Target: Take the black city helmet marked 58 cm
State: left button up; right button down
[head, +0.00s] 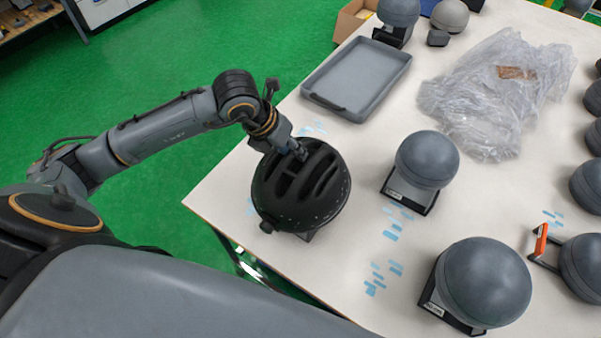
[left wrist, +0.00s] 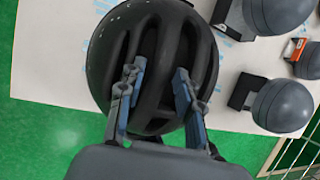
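A black helmet (head: 288,200) with long vent slots sits near the table's left edge, on a stand that is mostly hidden beneath it. No 58 cm marking can be read on it. My left gripper (head: 300,153) is at the top of the helmet in the head view. In the left wrist view the helmet (left wrist: 108,62) fills the middle. The two fingers of my left gripper (left wrist: 160,80) are spread apart over the helmet's ribs and vents. Whether they touch it I cannot tell. My right gripper is in neither view.
Grey ball-shaped heads on black labelled stands, such as one head (head: 427,160) and a nearer one (head: 485,282), stand to the right. A grey tray (head: 357,76) and a crumpled clear plastic bag (head: 490,95) lie behind. An orange-and-black item (head: 541,243) is at the right.

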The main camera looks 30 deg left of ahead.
pick_arm(q)
grip_shut()
dwell(0.3)
